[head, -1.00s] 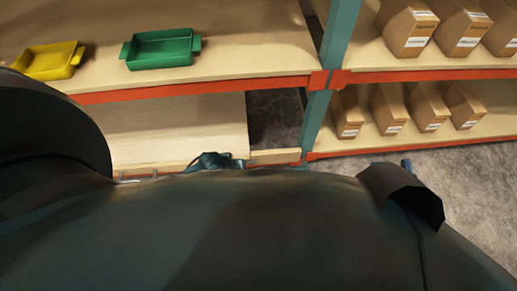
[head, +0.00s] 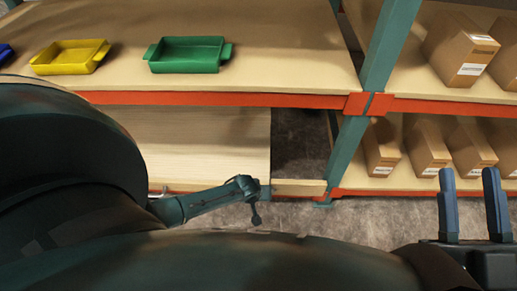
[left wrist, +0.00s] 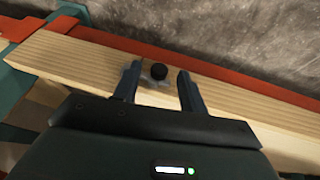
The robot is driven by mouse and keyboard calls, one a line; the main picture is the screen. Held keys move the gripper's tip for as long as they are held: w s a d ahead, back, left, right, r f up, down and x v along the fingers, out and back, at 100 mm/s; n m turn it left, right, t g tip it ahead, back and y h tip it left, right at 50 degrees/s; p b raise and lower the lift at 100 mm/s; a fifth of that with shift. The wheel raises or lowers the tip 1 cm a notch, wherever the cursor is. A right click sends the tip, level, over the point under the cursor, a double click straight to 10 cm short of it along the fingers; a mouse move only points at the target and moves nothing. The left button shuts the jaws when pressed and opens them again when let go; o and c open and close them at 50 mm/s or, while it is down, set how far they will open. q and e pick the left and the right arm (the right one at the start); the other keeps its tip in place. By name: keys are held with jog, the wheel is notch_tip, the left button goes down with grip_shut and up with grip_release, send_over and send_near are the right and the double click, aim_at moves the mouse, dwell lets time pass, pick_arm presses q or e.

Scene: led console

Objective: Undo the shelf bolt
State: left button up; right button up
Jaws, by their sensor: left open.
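In the left wrist view the bolt shows as a round black knob (left wrist: 159,71) with a small grey metal piece beneath it, at the pale wooden board (left wrist: 230,97). My left gripper (left wrist: 154,84) is open, its two fingers standing apart on either side of the knob. I cannot tell whether either finger touches it.
A yellow tray (head: 70,57), a green tray (head: 187,55) and a blue edge stand on the upper shelf (head: 280,60). A teal upright (head: 388,45) and orange beams (head: 220,99) frame it. Cardboard boxes (head: 462,48) fill the right shelves. Grey floor shows below.

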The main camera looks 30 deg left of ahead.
pick_arm(q)
jog(key=shift+w+f, duration=0.2)
jog(key=shift+f, duration=0.1)
grip_shut()
dwell(0.4)
